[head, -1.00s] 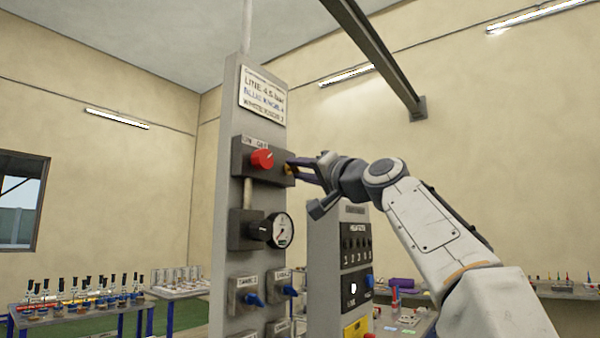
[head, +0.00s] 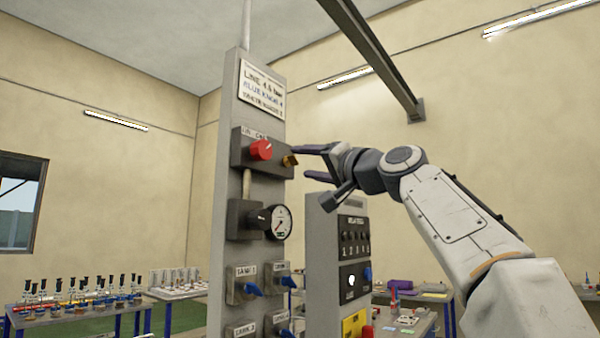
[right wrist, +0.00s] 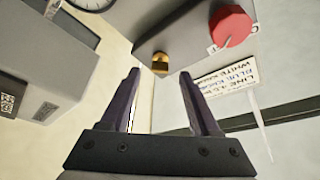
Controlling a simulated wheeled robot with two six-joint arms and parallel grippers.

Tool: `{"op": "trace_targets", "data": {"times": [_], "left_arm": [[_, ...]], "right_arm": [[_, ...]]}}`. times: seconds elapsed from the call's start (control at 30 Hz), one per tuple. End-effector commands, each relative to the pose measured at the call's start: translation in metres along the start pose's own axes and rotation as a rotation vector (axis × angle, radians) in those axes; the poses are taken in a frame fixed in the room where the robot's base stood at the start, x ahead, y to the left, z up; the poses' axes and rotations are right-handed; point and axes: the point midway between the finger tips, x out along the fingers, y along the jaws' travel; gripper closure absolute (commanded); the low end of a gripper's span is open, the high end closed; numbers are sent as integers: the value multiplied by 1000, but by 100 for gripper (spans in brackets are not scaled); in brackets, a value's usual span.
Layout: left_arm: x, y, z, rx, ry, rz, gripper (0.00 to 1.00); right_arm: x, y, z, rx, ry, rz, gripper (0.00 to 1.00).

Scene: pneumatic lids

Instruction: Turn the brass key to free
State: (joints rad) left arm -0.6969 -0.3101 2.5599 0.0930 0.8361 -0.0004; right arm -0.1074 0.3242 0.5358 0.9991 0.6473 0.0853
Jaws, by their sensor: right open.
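The brass key (head: 290,160) sits on the right part of the dark valve box (head: 247,160) on the grey post, beside a red knob (head: 261,150). My right gripper (head: 306,163) is open and empty, just to the right of the key and apart from it. In the right wrist view the brass key (right wrist: 160,64) shows beyond the open fingers (right wrist: 162,85), in line with the gap between them. The red knob (right wrist: 230,26) is to its upper right there. My left gripper is not in view.
A pressure gauge (head: 279,222) and blue knobs (head: 254,289) are lower on the post. A sign (head: 262,88) is above the box. A second grey panel (head: 323,240) stands below my right gripper. Tables with bottles (head: 75,305) are at the left.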

Motion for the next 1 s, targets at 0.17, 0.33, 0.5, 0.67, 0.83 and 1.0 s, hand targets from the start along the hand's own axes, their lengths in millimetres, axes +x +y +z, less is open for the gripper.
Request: {"op": "trace_targets", "data": {"times": [0.17,0.33,0.5,0.67,0.83,1.0], "left_arm": [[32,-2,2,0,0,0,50],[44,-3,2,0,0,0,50],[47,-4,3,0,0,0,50],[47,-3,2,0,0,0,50],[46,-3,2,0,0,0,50],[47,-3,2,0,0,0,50]], "right_arm": [[-39,5,3,-3,4,1,38],[-62,3,2,-2,1,2,38],[-70,2,1,0,-1,1,38],[-70,0,1,0,-2,1,38],[-70,0,1,0,-1,1,38],[-70,0,1,0,-1,1,38]]}}
